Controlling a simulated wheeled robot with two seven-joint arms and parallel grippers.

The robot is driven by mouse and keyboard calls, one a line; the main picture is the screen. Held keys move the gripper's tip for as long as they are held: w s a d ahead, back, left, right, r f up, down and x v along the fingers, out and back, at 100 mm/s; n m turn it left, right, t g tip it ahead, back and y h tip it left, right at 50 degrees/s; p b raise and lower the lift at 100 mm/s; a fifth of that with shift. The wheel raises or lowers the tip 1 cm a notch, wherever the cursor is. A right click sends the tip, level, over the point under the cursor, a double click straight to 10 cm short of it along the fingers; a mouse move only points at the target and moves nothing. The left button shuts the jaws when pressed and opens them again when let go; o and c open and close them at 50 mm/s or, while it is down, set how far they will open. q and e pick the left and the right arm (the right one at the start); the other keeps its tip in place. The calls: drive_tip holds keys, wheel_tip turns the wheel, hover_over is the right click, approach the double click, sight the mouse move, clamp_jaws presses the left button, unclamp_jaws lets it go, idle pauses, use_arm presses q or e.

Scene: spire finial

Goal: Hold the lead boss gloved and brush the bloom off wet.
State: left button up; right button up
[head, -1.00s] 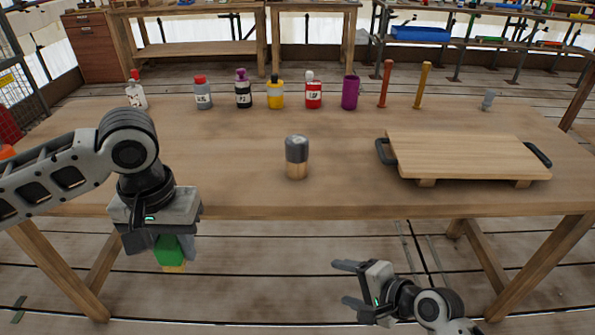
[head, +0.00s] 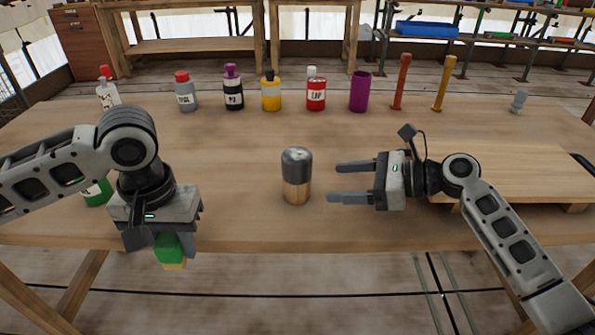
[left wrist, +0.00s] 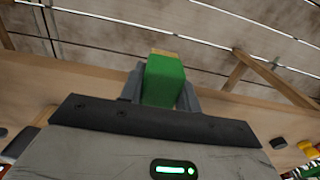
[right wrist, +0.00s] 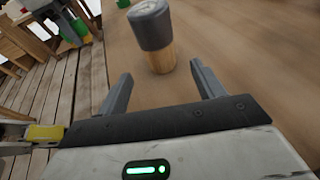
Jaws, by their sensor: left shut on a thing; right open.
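The grey-topped cylinder with a wooden lower part, which looks like the lead boss (head: 297,163), stands upright on the table near the front middle. It also shows in the right wrist view (right wrist: 152,27). My right gripper (head: 346,182) is open and empty just right of it, fingers pointing at it, still apart from it. My left gripper (head: 170,240) is shut on a green block with a yellowish end (head: 169,250), held at the table's front edge. The block also shows in the left wrist view (left wrist: 164,80); whether it is a brush or sponge I cannot tell.
Several bottles, a purple cup (head: 360,92) and two upright sticks (head: 402,82) line the back. A green container (head: 97,193) is partly hidden behind my left arm.

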sight(303, 183)
use_arm(q)
wheel_tip(303, 183, down, 4)
drive_tip(key=b, duration=0.3)
drive_tip(key=shift+s, duration=0.1)
use_arm(e)
drive_tip(key=x, duration=0.5)
drive_tip(key=shift+s+f, duration=0.1)
drive_tip(key=shift+f, duration=0.15)
use_arm(q)
drive_tip(key=shift+r+p, duration=0.7)
drive_tip(key=shift+r, duration=0.2)
use_arm(e)
drive_tip(key=shift+w+a, duration=0.15)
drive_tip(key=shift+a, duration=0.4)
drive_tip(key=shift+w+a, duration=0.15)
drive_tip(key=shift+a, duration=0.35)
use_arm(q)
drive_tip(key=shift+r, duration=0.1)
use_arm(e)
drive_tip(key=shift+x, duration=0.9)
drive_tip(key=shift+d+f, duration=0.1)
drive_tip(key=c, duration=0.6)
drive_tip(key=shift+c, duration=0.2)
